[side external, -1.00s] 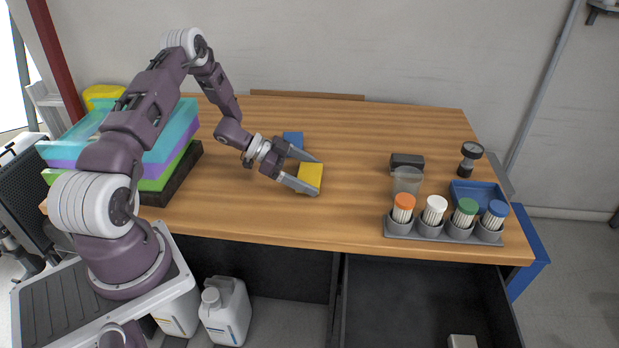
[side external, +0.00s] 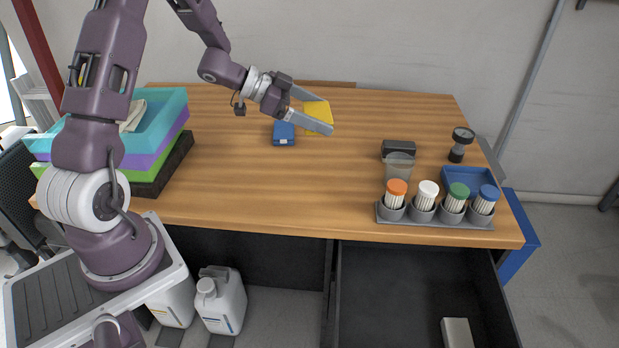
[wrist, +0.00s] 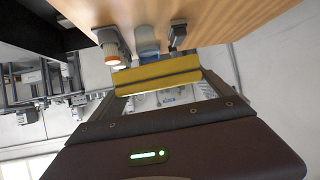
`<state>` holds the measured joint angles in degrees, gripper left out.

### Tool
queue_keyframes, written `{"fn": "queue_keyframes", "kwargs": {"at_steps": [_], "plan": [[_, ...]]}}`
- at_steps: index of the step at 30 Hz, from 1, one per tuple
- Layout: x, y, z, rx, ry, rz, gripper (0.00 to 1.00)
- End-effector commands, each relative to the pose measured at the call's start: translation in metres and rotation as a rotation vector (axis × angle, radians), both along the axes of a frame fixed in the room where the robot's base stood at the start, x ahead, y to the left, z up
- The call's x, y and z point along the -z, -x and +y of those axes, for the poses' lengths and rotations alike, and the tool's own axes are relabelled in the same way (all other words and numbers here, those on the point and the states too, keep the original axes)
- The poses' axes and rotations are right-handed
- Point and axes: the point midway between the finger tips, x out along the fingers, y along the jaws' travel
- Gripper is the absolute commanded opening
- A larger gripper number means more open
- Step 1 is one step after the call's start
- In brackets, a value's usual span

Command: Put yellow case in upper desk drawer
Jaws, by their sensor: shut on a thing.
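The yellow case (side external: 319,113) is held between the fingers of my gripper (side external: 318,112), raised above the desk top in the side external view. In the wrist view the yellow case (wrist: 158,74) spans between the fingertips. My gripper is shut on it. The upper desk drawer (side external: 415,295) is pulled open below the desk's right front, with a dark interior. A small white box (side external: 457,333) lies inside it near the front right.
A blue case (side external: 284,133) lies on the desk (side external: 260,190) below my gripper. A grey rack (side external: 435,217) with several capped containers stands at the right front edge, with a blue tray (side external: 468,183) behind. Stacked coloured trays (side external: 160,125) stand at the left.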

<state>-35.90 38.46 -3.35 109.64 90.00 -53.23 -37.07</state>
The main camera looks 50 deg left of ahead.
Motion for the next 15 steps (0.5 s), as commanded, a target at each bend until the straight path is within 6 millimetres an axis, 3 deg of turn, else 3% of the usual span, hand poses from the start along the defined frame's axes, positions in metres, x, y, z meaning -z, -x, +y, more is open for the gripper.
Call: {"fn": "queue_keyframes", "kwargs": {"at_steps": [3, 6, 10, 15], "plan": [[-0.04, 0.015, -0.036, -0.131, -0.003, -0.001, 0.42], [-0.057, 0.035, -0.056, -0.234, -0.003, 0.001, 0.41], [-0.065, 0.053, -0.066, -0.305, -0.002, 0.003, 0.41], [-0.065, 0.057, -0.068, -0.323, -0.002, 0.001, 0.41]]}}
